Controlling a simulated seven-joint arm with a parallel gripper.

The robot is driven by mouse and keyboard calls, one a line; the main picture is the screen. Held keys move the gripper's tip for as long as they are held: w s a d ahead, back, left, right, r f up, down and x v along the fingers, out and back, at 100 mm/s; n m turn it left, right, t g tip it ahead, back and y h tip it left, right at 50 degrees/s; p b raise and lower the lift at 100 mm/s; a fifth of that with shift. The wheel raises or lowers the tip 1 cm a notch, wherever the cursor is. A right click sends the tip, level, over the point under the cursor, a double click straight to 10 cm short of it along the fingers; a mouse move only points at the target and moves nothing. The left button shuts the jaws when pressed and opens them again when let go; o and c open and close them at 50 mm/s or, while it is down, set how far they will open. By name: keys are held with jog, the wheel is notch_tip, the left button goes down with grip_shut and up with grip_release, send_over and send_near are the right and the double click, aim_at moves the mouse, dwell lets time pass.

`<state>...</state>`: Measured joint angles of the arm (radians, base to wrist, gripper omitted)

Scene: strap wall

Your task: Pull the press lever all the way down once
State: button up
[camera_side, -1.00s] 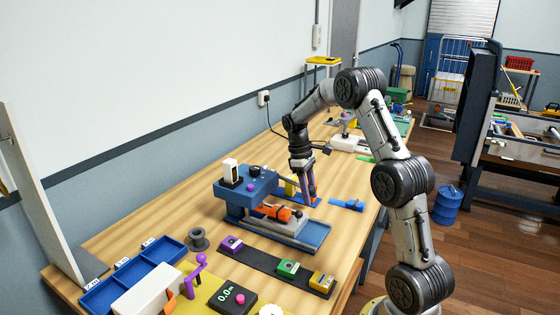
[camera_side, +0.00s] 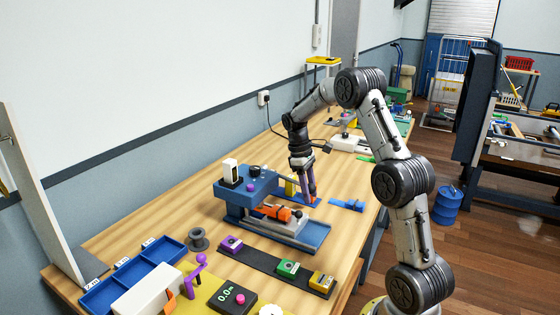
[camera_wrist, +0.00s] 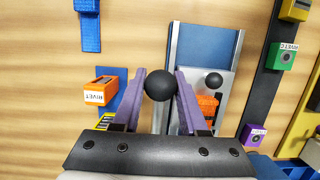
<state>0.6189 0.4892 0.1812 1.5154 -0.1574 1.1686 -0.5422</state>
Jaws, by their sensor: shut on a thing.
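The blue press (camera_side: 247,186) stands on the wooden bench, with a white-and-black unit on top and a grey bed in front. In the wrist view, the lever's round black knob (camera_wrist: 159,84) sits between my purple fingers, on a pale rod running back under the gripper. My gripper (camera_side: 312,198) is shut on this knob beside the press. My gripper also shows in the wrist view (camera_wrist: 160,85), a finger on each side of the knob. In the side view the fingers hide the knob. An orange part (camera_side: 280,212) lies on the press bed.
A smaller dark knob (camera_wrist: 214,80) is on the press bed, right of my fingers. An orange block labelled RIVET (camera_wrist: 100,91) stands close on their left. A dark strip (camera_side: 275,270) with purple, green and yellow blocks lies in front. A blue strap (camera_side: 347,205) lies right.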

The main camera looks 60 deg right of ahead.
jog(key=shift+s+r, duration=0.1)
jog(key=shift+r, duration=1.25)
jog(key=shift+s+v, duration=0.2)
jog(key=shift+v, duration=3.6)
jog(key=shift+w, duration=0.1)
jog(key=o, duration=0.9)
jog(key=v, duration=0.7)
